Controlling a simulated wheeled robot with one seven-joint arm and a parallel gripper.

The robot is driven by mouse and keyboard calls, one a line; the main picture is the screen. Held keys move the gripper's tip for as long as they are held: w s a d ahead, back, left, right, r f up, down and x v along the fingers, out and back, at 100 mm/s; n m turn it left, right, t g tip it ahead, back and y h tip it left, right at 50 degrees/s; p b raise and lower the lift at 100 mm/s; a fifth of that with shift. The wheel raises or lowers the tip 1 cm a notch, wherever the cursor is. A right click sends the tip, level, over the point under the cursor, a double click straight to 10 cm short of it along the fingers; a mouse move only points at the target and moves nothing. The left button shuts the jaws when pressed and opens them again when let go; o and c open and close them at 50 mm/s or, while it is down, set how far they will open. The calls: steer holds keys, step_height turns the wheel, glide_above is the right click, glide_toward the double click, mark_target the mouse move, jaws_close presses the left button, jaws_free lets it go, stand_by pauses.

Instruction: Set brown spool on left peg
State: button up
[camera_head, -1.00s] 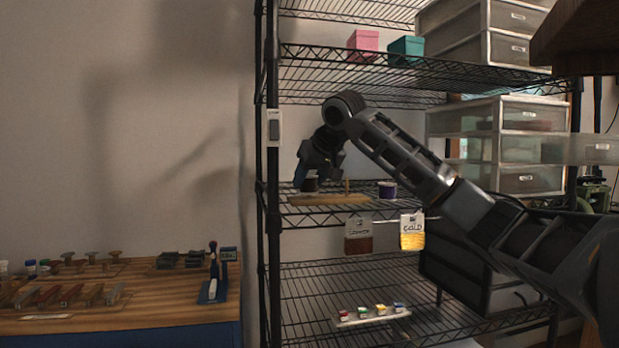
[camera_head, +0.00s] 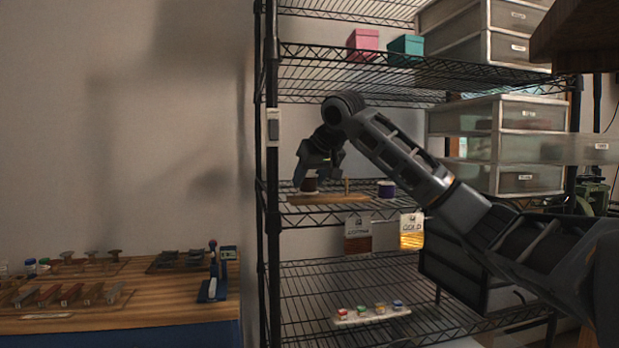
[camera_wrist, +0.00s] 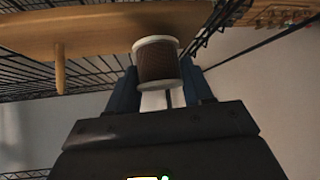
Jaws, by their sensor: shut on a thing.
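The brown spool (camera_head: 310,183) with pale flanges is at the left end of the wooden peg board (camera_head: 328,198) on the middle shelf. My gripper (camera_head: 308,178) is shut on it. In the wrist view the brown spool (camera_wrist: 158,63) sits between the blue fingers of my gripper (camera_wrist: 160,88), its flange close to or touching the board (camera_wrist: 90,25). One bare peg (camera_head: 346,186) stands right of the spool; a bare peg also shows in the wrist view (camera_wrist: 60,68). The left peg is not visible; I cannot tell whether the spool is around it.
A purple-blue spool (camera_head: 386,189) stands right of the bare peg. Tags (camera_head: 358,236) hang from the shelf front. Drawer units (camera_head: 500,146) stand to the right. A black rack post (camera_head: 271,200) is close left of my gripper, with wire shelving above.

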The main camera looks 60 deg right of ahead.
steer(key=shift+f+b, duration=0.3)
steer(key=shift+f, duration=0.3)
steer(key=o, duration=0.7)
steer(key=shift+o, duration=0.2)
steer(key=shift+r, duration=0.1)
steer(key=p+v, duration=0.5)
steer(key=v, duration=0.6)
stand_by(0.8)
